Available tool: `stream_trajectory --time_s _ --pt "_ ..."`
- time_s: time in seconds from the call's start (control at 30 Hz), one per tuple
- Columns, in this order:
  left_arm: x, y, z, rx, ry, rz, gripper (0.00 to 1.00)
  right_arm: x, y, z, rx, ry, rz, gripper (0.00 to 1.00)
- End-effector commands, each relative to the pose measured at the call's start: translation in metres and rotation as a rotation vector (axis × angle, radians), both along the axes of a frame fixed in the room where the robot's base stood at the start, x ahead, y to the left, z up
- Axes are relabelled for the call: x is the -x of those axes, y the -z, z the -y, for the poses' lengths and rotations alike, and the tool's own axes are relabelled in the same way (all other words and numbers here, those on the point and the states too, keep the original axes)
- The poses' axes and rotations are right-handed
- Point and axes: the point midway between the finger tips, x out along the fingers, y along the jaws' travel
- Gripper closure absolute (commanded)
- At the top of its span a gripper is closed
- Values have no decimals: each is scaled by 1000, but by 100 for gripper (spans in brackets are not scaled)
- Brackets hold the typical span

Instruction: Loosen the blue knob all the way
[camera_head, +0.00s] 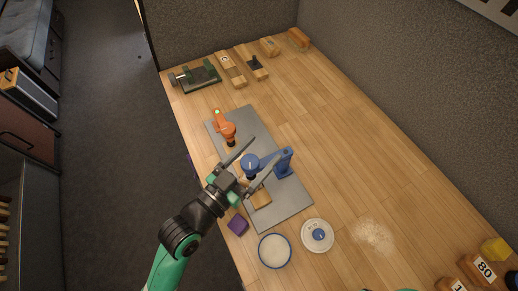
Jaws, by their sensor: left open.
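The blue knob (249,161) is a round cap with a pale mark on top, part of a blue clamp (285,164) on a grey plate (289,200). A wooden block (261,198) lies below the clamp, partly hidden by my gripper. My left gripper (265,148) is open, with one finger on each side of the knob as seen from above. I cannot tell whether the fingers touch it or how their heights compare. My right gripper is not in view.
An orange clamp (227,129) stands at the plate's far end. A purple block (238,225), a white bowl (275,252) and a lidded round dish (318,236) are near the front. A green vise (198,76) and wooden blocks line the back. The table's right middle is clear.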

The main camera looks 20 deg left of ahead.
Motion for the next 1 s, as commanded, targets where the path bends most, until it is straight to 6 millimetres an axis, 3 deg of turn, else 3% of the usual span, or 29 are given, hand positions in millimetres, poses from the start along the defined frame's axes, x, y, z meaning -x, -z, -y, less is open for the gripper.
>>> stream_trajectory --time_s 0.27,0.73,1.0 --pt "-3 0 1 0 0 1 19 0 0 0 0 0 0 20" --pt "-3 0 1 -1 -1 1 100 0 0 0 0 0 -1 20" --pt "-4 -1 -1 1 -48 -13 100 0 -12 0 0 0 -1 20"
